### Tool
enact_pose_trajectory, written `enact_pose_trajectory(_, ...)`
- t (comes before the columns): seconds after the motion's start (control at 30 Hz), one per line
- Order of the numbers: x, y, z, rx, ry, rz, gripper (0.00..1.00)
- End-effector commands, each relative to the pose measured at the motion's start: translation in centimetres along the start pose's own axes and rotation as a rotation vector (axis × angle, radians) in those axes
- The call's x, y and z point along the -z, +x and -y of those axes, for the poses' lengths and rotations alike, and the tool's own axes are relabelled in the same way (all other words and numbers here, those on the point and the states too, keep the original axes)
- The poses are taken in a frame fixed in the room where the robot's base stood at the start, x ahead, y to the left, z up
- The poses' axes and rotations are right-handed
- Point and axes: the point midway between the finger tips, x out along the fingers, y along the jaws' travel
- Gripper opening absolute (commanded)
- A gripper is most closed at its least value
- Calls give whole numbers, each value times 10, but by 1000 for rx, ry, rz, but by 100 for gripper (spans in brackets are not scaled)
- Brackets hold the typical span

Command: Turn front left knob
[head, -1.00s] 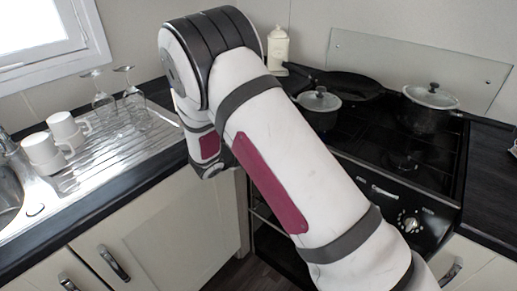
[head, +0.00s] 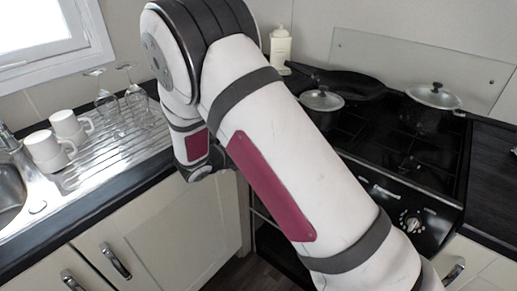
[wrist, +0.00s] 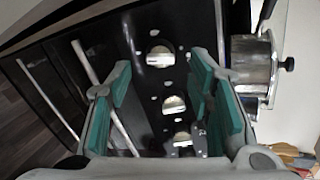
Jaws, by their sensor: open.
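The wrist view shows the dark cooker front (wrist: 130,35) sideways, with several pale round knobs in a column. One knob (wrist: 160,56) is between and beyond the fingertips, another knob (wrist: 172,104) is below it, and a third knob (wrist: 182,139) is lower still. I cannot tell for sure which one is the front left knob. My gripper (wrist: 160,72) is open, with green pads either side of the knob column and nothing held. In the head view my arm hides my gripper and most of the panel; one knob (head: 411,222) shows at its right end.
A small lidded pot (head: 321,103), a frying pan (head: 345,84) and a larger lidded pot (head: 433,97) stand on the hob. A metal pot (wrist: 251,68) is close to the right finger in the wrist view. Mugs (head: 47,150) and glasses (head: 136,98) stand on the drainer.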

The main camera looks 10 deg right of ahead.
Motion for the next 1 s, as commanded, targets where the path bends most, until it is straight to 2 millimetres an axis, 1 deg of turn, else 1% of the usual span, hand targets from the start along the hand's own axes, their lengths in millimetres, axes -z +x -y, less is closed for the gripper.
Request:
enact_pose_trajectory(0.03, -1, -12, 0, -1, 0, 3, 47)
enact_pose_trajectory(0.2, 0, -44, 0, -1, -1, 2, 47)
enact_pose_trajectory(0.3, -1, -58, 0, 0, 0, 2, 47)
enact_pose_trajectory(0.4, 0, -67, 0, -1, 0, 0, 47)
enact_pose_trajectory(0.57, 0, -72, 0, 0, -1, 0, 47)
enact_pose_trajectory(0.93, 0, -72, 0, 0, 0, -1, 47)
enact_pose_trajectory(1.0, 2, -72, 4, -1, 16, -7, 47)
